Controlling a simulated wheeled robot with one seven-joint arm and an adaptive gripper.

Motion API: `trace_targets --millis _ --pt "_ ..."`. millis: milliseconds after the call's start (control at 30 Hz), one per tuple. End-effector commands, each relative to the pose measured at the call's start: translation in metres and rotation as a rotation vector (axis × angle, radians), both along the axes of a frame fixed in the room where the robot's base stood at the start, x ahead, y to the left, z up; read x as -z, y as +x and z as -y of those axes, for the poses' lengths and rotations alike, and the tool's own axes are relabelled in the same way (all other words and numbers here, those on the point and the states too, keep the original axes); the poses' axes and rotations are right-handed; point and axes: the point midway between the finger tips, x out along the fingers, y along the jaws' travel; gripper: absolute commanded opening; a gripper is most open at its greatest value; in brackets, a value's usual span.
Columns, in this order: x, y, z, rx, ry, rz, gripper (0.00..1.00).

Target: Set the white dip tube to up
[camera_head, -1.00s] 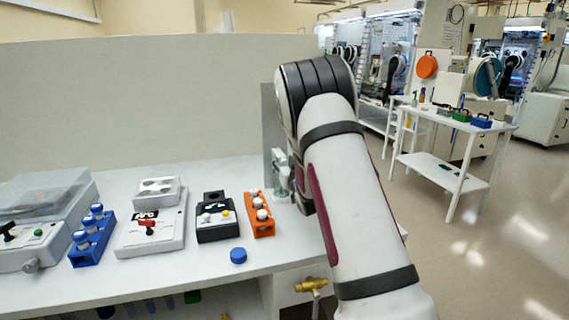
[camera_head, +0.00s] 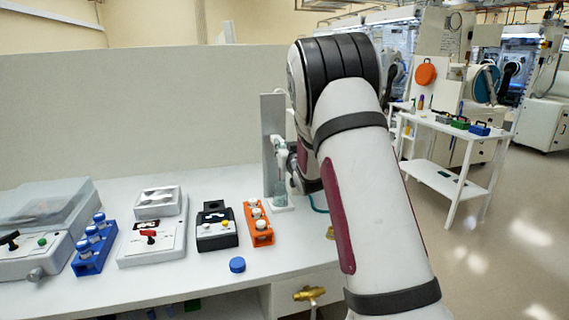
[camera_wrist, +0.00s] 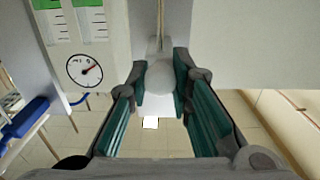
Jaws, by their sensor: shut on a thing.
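In the wrist view, the teal-padded fingers of my gripper (camera_wrist: 164,90) are shut on a pale rounded knob (camera_wrist: 160,78). A thin rod runs from the knob toward the top of the picture; I take this piece for the white dip tube. In the head view, a clear, glass-like vessel (camera_head: 281,190) stands by a tall grey upright panel (camera_head: 271,120) at the right end of the bench. My arm hides most of the gripper and the held piece there. I cannot tell the tube's setting.
A dial gauge (camera_wrist: 84,70) and green-marked panels lie left in the wrist view. On the bench are an orange rack (camera_head: 257,226), a black device (camera_head: 217,232), a blue cap (camera_head: 237,265) and a blue rack (camera_head: 93,248). A white side table (camera_head: 455,150) stands right.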

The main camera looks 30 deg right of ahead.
Motion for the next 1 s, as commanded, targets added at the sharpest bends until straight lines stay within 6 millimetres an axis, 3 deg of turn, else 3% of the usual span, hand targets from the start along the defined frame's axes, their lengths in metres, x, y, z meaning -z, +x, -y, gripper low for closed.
trace_targets --millis 33,100,400,600,1000 --pt "-0.023 -0.001 0.000 -0.002 -0.003 0.010 0.00" --pt "-0.043 -0.001 0.000 -0.002 -0.003 0.011 0.00" --pt "-0.103 -0.001 0.000 -0.001 -0.003 0.007 0.00" --pt "-0.119 0.000 0.000 0.000 0.000 0.005 0.00" --pt "-0.125 0.000 0.000 -0.001 -0.003 0.012 0.00"
